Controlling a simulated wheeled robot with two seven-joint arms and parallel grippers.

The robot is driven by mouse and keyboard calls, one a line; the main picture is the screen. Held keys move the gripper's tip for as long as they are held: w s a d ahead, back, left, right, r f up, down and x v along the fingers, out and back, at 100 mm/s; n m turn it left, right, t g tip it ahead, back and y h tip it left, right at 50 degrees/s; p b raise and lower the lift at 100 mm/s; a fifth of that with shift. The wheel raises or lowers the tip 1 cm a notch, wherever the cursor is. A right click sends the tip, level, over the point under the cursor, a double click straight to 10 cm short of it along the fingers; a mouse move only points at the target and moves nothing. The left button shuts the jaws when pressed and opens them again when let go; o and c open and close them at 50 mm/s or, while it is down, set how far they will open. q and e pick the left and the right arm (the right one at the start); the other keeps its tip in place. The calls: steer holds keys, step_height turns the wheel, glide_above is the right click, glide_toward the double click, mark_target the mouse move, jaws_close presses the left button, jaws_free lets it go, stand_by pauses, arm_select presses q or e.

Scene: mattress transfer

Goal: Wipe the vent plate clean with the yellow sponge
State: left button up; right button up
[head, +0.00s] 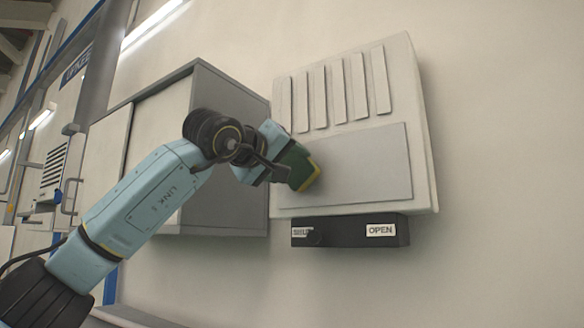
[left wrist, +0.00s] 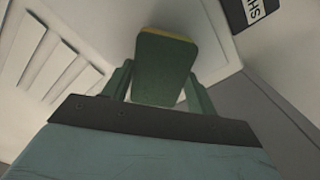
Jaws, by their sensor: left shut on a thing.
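The vent plate (head: 355,165) is a grey rectangle on the lower half of a pale wall panel, below a row of slats. The sponge (head: 311,177) is green with a yellow face, and the yellow side faces the plate. My left gripper (head: 290,170) is shut on the sponge at the plate's left edge. In the left wrist view, the sponge (left wrist: 166,68) sits between the two green fingers of my left gripper (left wrist: 160,85). I cannot tell whether the sponge touches the plate. My right gripper is out of view.
A black bar (head: 350,231) with "SHUT" and "OPEN" labels and a knob at its left end is below the panel. A grey cabinet (head: 225,190) stands left of the panel, behind my arm. The wall (head: 500,150) to the right is bare.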

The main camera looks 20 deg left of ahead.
arm_select(q)
steer(key=s, duration=0.2)
steer(key=s+b, duration=0.1)
steer(key=s, duration=0.1)
steer(key=shift+s+a+b, duration=0.2)
steer(key=shift+s+b, duration=0.05)
steer(key=shift+b, duration=0.05)
steer(key=shift+s, duration=0.25)
steer(key=shift+s, duration=0.1)
steer(key=s, duration=0.2)
steer(key=shift+s+a+b, duration=0.25)
steer(key=shift+s+b, duration=0.05)
steer(key=shift+s, duration=0.1)
